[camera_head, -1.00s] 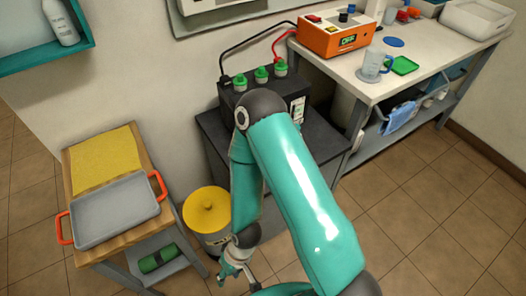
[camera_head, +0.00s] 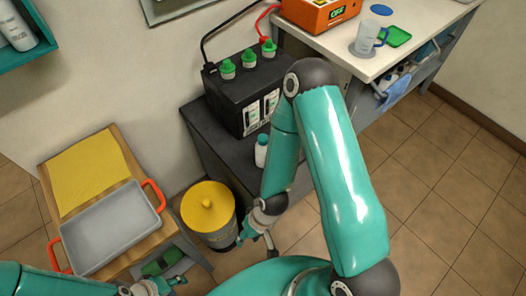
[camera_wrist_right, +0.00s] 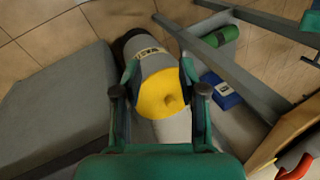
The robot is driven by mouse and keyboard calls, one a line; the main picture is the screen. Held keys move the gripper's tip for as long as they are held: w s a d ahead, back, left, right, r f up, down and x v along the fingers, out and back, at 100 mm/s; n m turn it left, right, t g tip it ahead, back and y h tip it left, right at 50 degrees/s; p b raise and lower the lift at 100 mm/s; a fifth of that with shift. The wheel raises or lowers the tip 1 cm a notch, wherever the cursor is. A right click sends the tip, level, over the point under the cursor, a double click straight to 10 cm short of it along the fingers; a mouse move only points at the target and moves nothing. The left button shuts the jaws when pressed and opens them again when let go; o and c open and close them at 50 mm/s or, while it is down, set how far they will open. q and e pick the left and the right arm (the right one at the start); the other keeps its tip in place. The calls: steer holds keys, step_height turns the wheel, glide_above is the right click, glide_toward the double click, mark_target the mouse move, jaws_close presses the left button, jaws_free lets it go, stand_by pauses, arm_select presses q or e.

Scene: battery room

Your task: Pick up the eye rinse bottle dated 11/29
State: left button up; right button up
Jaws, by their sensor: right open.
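White bottles (camera_head: 18,30) stand on the teal wall shelf at the upper left of the head view. Another small white bottle with a teal cap (camera_head: 261,152) stands on the dark cabinet, beside my right arm. I cannot read a date on any of them. My right gripper (camera_head: 256,236) hangs low beside the yellow-lidded bin, away from the bottles. In the right wrist view its fingers (camera_wrist_right: 159,93) are apart, with the bin's lid beyond them. My left gripper (camera_head: 168,286) is at the bottom left, below the grey tray; its jaws are too small to judge.
The black battery (camera_head: 246,92) with green caps sits on the dark cabinet (camera_head: 205,135). The yellow-lidded bin (camera_head: 208,207) stands between cabinet and wooden cart. The cart holds a grey tray (camera_head: 108,230) with orange handles. A white bench (camera_head: 345,50) carries an orange device and a mug.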

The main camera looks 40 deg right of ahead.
steer(key=shift+o, duration=1.3)
steer(key=shift+d+r, duration=0.1)
steer(key=o, duration=0.5)
steer(key=w+d+r+m, duration=0.1)
steer(key=d+m, duration=0.1)
steer(key=w+d+r+m, duration=0.1)
steer(key=d+m, duration=0.1)
steer(key=w+d+r+m+h, duration=0.1)
steer(key=d+m, duration=0.1)
steer(key=shift+w+m+t, duration=0.3)
steer(key=shift+t, duration=0.1)
steer(key=m+t+h, duration=0.1)
steer(key=m+t, duration=0.4)
steer(key=m, duration=1.9)
glide_toward(264, 149)
steer(key=b+x, duration=0.4)
steer(key=x, duration=0.1)
steer(key=d+b+x, duration=0.1)
steer(key=b+x, duration=0.1)
steer(key=shift+w+f+b, duration=0.3)
steer(key=shift+w+b, duration=0.05)
steer(key=shift+w, duration=0.05)
steer(key=b+x, duration=0.3)
steer(key=x, duration=0.1)
steer(key=shift+d+f, duration=0.1)
steer(key=shift+f, duration=0.3)
steer(key=shift+w+f, duration=0.2)
steer(key=shift+f, duration=0.05)
